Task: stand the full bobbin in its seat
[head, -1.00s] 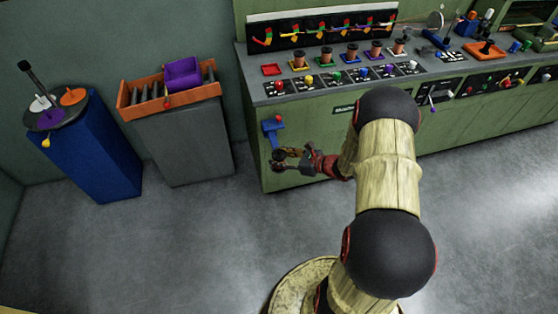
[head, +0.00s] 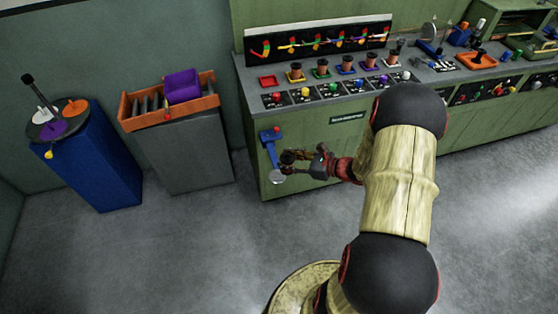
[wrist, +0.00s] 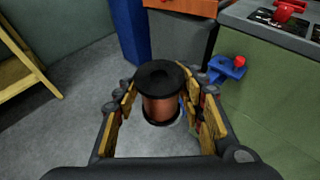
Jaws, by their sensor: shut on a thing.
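The full bobbin (wrist: 161,106), copper wire between dark flanges, is upright between the fingers of my gripper (wrist: 163,112) in the wrist view. My gripper is shut on it. In the head view my gripper (head: 304,161) holds the bobbin (head: 287,157) in front of the bench's left end, beside a blue bracket (head: 268,143) with a pale round plate (head: 277,177). Whether bobbin and plate touch is unclear. On the bench top, a red square seat (head: 268,81) looks empty; yellow, green, blue, purple and white seats to its right carry bobbins.
A row of coloured knobs (head: 305,92) runs along the bench front. An orange tray (head: 137,120) with a purple block (head: 182,86) tops a grey cabinet. A blue pedestal (head: 97,165) stands left. The grey floor (head: 190,245) is clear.

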